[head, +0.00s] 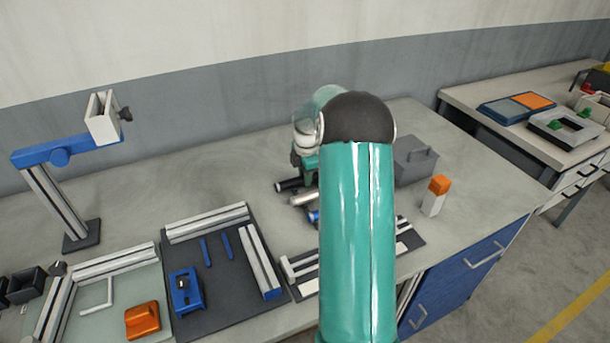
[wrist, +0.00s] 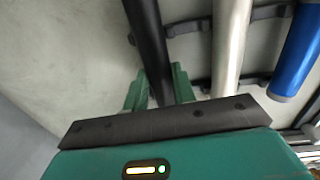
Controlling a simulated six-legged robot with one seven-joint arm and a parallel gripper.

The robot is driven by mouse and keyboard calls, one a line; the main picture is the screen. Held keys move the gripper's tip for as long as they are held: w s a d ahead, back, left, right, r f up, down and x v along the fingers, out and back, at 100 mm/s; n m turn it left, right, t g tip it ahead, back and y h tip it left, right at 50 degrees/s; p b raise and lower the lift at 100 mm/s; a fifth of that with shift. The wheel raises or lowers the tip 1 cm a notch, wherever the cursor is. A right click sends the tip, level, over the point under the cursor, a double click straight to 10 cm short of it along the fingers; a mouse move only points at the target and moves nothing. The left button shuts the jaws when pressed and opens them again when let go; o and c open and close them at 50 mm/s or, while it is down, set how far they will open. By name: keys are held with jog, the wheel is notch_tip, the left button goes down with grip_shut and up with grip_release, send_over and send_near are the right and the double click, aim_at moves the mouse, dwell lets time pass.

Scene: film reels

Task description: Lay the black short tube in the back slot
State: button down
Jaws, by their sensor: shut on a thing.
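The black tube (wrist: 150,45) runs between the two green fingers of my gripper (wrist: 158,88) in the wrist view, and the fingers are shut on it. Its dark end (head: 289,185) shows in the head view, behind the silver tube. To its right in the wrist view lie a silver tube (wrist: 230,45) and a blue tube (wrist: 298,50) across dark rack rails (wrist: 187,27). A bit of rail shows on both sides of the black tube. I cannot tell whether it rests in a slot or is just above it. My arm hides much of the rack in the head view.
A grey box with a handle (head: 414,160) and an orange-topped white block (head: 435,196) stand right of my arm. A dark tray (head: 213,280) with a blue clamp (head: 186,291) lies at front left. The bench behind the tray is clear.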

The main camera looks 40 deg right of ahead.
jog(key=c, duration=1.1)
grip_release()
jog(key=shift+c, duration=0.2)
notch_tip(320, 180, up, 12)
jog(key=s, duration=0.1)
jog(key=s+a+r+m, duration=0.1)
jog(key=a+r+m, duration=0.1)
jog(key=a+r, duration=0.6)
jog(key=s+a+r+m+t+h, duration=0.1)
jog(key=s+a+m, duration=0.1)
jog(key=a, duration=0.4)
jog(key=s+a+r+m+t, duration=0.1)
jog(key=s+a+r+m, duration=0.15)
jog(key=a, duration=0.45)
jog(key=s+a+f+m+t+y, duration=0.1)
jog(key=s+a+f+m+t, duration=0.1)
jog(key=s+a+m, duration=0.6)
jog(key=shift+s+a+f+t, duration=0.15)
jog(key=shift+s+a+t, duration=0.15)
jog(key=shift+s+a, duration=4.2)
jog(key=shift+s+d, duration=0.65)
jog(key=shift+s, duration=0.05)
